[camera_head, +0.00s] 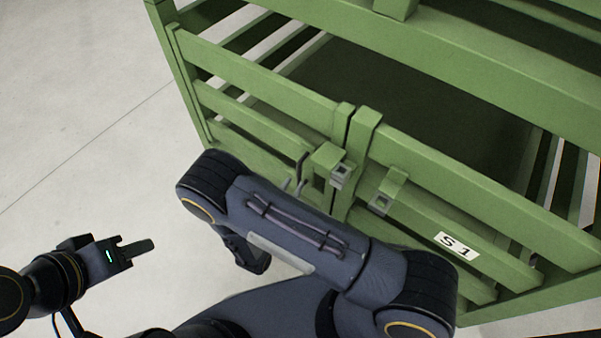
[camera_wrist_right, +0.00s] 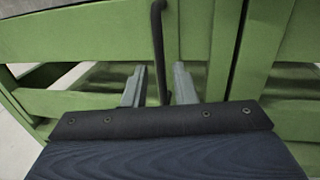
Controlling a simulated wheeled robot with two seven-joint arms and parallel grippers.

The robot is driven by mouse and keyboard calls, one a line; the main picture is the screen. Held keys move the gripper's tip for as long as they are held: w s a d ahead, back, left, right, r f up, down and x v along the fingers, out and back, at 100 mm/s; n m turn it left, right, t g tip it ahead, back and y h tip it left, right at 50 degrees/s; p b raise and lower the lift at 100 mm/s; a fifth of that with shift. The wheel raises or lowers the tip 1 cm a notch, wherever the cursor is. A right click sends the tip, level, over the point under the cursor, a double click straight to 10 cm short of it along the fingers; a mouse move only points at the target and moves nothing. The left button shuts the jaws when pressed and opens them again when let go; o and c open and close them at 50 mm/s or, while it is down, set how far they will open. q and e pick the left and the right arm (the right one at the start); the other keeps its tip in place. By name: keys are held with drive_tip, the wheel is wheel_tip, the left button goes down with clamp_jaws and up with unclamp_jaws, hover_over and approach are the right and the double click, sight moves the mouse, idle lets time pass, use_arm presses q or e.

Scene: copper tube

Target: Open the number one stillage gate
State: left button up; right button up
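The green stillage gate (camera_head: 245,80) has two slatted leaves that meet at a pair of upright posts. Both leaves stand in line and look closed. A white S1 label (camera_head: 457,246) is on the right leaf. Square latch brackets sit on the left leaf (camera_head: 330,160) and on the right leaf (camera_head: 388,192). A dark latch rod (camera_wrist_right: 158,45) hangs upright between the two grey fingers of my right gripper (camera_wrist_right: 159,88), which are apart, with small gaps beside the rod. In the head view my right arm hides most of that gripper. My left gripper (camera_head: 135,249) is empty, away from the gate.
The stillage's upper rail (camera_head: 470,65) runs above the gate, and the inside behind it is dark. Pale concrete floor (camera_head: 90,120) is clear to the left of the stillage and around my left gripper.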

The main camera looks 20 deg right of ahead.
sight(298, 177)
drive_tip(key=shift+b+x, duration=0.3)
drive_tip(key=shift+x, duration=2)
drive_tip(key=shift+c, duration=0.5)
clamp_jaws()
